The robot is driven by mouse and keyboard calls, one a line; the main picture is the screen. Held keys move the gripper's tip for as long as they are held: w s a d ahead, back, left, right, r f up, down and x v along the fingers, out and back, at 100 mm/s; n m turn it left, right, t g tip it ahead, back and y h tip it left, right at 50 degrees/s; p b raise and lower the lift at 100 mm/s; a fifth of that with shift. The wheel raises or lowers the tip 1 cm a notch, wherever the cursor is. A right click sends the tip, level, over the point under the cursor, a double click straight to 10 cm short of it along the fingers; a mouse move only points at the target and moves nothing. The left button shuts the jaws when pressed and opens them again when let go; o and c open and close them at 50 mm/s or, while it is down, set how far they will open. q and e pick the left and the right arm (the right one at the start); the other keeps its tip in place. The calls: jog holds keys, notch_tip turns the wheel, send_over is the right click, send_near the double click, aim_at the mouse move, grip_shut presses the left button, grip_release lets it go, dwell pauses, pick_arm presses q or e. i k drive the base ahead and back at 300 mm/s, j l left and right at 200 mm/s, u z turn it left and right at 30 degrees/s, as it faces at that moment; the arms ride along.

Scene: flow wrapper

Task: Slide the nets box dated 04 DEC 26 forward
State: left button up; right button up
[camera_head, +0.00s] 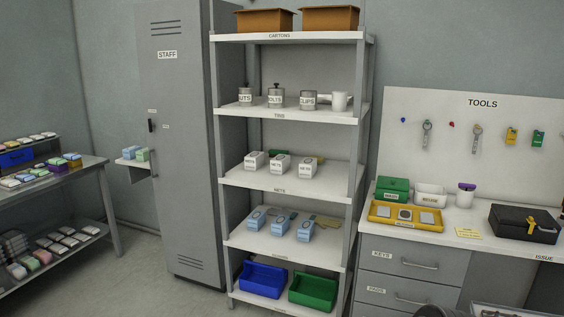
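Several small white boxes marked NETS stand on the middle shelf of the grey rack, labelled NETS (232,178). In a row from left to right are a left nets box (254,161), a middle nets box (280,166) and a right nets box (308,168). More boxes seem to stand close behind the front ones. Their dates are too small to read, so I cannot tell which is dated 04 DEC 26. Neither gripper shows in the head view.
The shelf below holds blue-and-white boxes (279,225). Blue (262,281) and green (312,289) bins stand at the bottom. Rack posts flank the shelves. A grey locker (182,215) stands left, a tool bench (462,235) right.

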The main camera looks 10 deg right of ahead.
aim_at(280, 164)
jog(key=i+l, duration=0.25)
jog(key=i, duration=0.25)
jog(key=i+l, duration=0.3)
jog(key=i, duration=0.2)
jog(key=i+l, duration=0.25)
jog(key=i, duration=0.2)
jog(key=i+l, duration=0.3)
jog(key=i, duration=0.2)
